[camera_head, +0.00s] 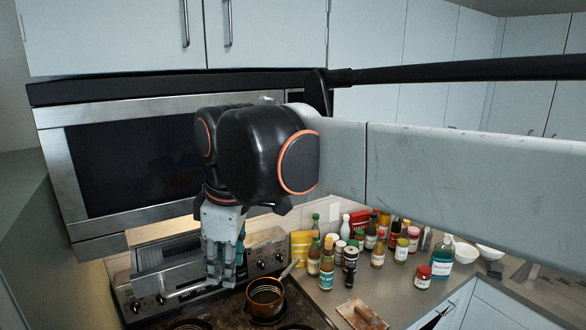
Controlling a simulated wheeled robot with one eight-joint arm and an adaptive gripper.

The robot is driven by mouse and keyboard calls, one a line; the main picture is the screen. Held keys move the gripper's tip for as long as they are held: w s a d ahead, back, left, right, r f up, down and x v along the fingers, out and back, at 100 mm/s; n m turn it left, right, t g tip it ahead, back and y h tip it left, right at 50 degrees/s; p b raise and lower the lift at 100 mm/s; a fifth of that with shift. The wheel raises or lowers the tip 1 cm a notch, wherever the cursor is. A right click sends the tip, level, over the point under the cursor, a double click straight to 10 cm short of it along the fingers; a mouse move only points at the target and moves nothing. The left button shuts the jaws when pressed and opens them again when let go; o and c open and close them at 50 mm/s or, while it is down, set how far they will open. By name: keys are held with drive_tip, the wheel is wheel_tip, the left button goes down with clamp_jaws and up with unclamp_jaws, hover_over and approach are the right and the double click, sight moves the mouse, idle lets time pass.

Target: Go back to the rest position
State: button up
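My gripper (226,278) hangs fingers-down in front of the stove's back panel (265,255), below the microwave (130,165). Its grey fingers are close together, with teal parts showing between and behind them. I cannot tell whether they are open or shut, and no held object is clear. My arm reaches in from the right across the upper part of the view and bends down at a black wrist with orange rings.
A brown pot (266,304) with a utensil in it stands on the stove, just right of my gripper. Several bottles and jars (378,250) crowd the counter to the right, with white bowls (466,253) beyond. A wooden board (361,314) lies near the counter's front. Wall cabinets (268,35) hang above.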

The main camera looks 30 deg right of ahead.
drive_tip(key=s+d+f+m+t, duration=0.2)
drive_tip(key=s+d+f+m, duration=0.1)
drive_tip(key=s+f+m, duration=0.25)
drive_tip(key=s+d+f+m+t, duration=0.2)
drive_tip(key=s+d+f+m, duration=0.15)
drive_tip(key=f+m, duration=0.3)
wheel_tip(320, 180, down, 34)
drive_tip(key=a+n+b, duration=0.1)
drive_tip(key=b, duration=3.3)
drive_tip(key=shift+f, duration=0.15)
